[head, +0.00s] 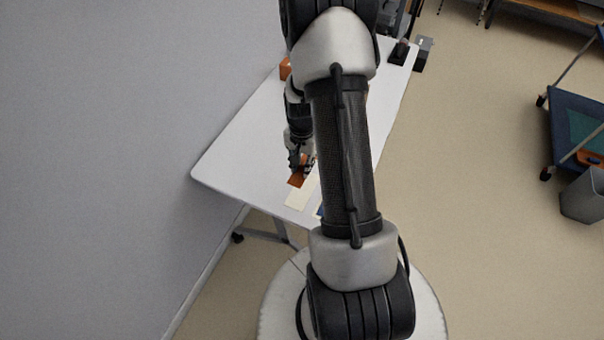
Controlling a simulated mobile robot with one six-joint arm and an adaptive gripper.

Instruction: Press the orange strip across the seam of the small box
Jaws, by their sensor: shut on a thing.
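My gripper (301,168) points down over the near part of the white table. It is shut on the orange strip (296,181), which shows as a small orange-brown piece at the fingertips. A flat cream piece (299,196) lies on the table just below the strip in the picture; I cannot tell whether they touch. An orange block (285,69) stands farther back at the table's left edge, partly behind my arm. I cannot make out the small box or its seam for certain; my arm covers much of the table.
The white table (236,150) is bare to the left of my gripper, beside a grey wall. A bit of blue (320,211) shows at its near edge. Dark objects (402,50) stand at the far end. A blue cart (575,125) and grey bin (583,196) are right.

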